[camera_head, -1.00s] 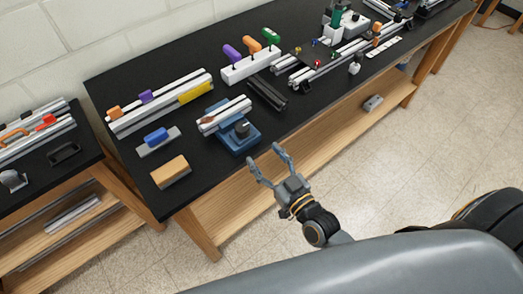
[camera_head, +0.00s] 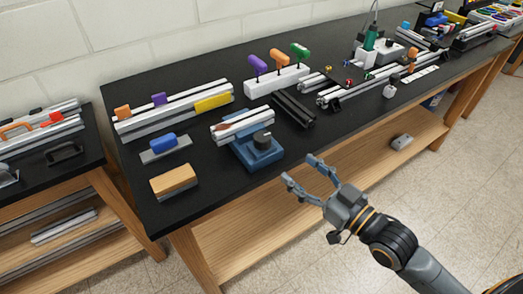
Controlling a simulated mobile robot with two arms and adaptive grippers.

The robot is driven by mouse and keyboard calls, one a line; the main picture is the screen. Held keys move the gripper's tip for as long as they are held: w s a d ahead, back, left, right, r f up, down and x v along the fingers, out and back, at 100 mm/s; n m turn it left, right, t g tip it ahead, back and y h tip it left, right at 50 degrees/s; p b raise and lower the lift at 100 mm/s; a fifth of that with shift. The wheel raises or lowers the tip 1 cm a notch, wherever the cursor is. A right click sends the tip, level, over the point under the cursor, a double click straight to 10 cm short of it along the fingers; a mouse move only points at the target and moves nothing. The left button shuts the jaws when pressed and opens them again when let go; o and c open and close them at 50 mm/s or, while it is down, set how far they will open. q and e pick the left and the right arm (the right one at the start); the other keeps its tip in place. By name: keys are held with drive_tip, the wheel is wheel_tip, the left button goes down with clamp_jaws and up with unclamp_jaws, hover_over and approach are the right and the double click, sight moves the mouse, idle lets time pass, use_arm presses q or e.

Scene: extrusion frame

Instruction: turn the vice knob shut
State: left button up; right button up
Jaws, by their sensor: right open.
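The blue vice (camera_head: 243,152) sits on the black table near its front edge, with a silver extrusion (camera_head: 242,125) lying across its top. Its dark round knob (camera_head: 263,140) is on the near right side of the vice and faces up. My right gripper (camera_head: 300,176) is open and empty, in front of the table edge, below and to the right of the knob and apart from it. Its fingers point toward the table, up and left in the picture. My left gripper does not show.
A wooden block (camera_head: 173,182) and a blue-handled tool (camera_head: 163,146) stand left of the vice. A white rack (camera_head: 272,82) with purple, orange and green handles is behind it. Dark extrusions (camera_head: 294,108) lie to its right. A wooden shelf (camera_head: 245,232) runs under the table.

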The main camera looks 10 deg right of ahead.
sight(267, 145)
drive_tip(key=p+x, duration=0.2)
drive_tip(key=x, duration=1.1)
drive_tip(key=shift+w+a+r, duration=0.1)
drive_tip(key=shift+w+a, duration=0.1)
drive_tip(key=shift+w, duration=0.1)
drive_tip(key=c, duration=1.2)
drive_tip(key=h+p, duration=0.1)
drive_tip(key=p, duration=0.1)
drive_tip(key=m+t+h+p, duration=0.1)
drive_tip(key=shift+r+p, duration=0.35)
drive_tip(key=shift+f+m+t+h+p, duration=0.15)
drive_tip(key=shift+m+t+h+p, duration=0.15)
drive_tip(key=shift+m+h+p, duration=0.5)
drive_tip(key=shift+f, duration=0.15)
